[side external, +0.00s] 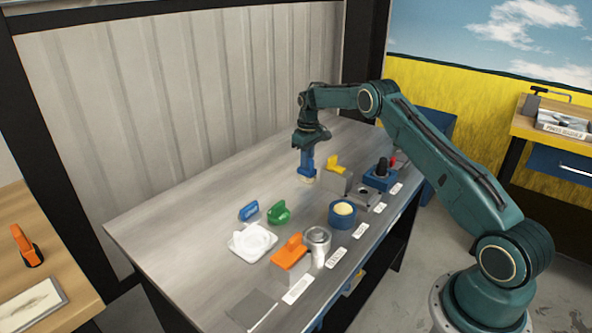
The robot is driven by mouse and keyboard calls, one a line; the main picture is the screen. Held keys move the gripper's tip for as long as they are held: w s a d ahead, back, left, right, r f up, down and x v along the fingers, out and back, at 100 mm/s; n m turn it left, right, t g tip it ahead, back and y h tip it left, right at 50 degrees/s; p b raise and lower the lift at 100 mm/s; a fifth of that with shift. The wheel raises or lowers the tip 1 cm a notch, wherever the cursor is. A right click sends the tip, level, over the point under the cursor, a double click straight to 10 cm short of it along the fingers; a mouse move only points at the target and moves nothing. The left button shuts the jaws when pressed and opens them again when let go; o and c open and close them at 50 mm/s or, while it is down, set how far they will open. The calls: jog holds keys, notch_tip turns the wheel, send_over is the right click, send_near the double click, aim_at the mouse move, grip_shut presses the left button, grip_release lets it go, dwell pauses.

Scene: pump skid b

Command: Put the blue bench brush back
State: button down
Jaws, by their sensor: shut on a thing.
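The blue bench brush (307,170) has a blue handle and pale bristles at its lower end. My gripper (305,154) is shut on its upper handle. The brush hangs nearly upright, bristles down, over the back part of the metal bench (190,205). I cannot tell whether the bristles touch the bench top. The fingertips are small and partly hidden in this view.
Right of the brush stand a yellow-topped grey block (336,180) and a blue block with a black knob (380,179). Nearer are a blue ring-shaped holder (342,219), metal cup (317,240), orange-handled item (290,254), white tray (245,250), green item (279,213), blue item (249,211) and grey plate (251,309).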

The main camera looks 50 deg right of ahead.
jog(key=shift+f, duration=0.1)
jog(key=c, duration=1.4)
grip_release()
jog(key=shift+o, duration=0.2)
notch_tip(320, 180, up, 12)
jog(key=shift+r, duration=0.2)
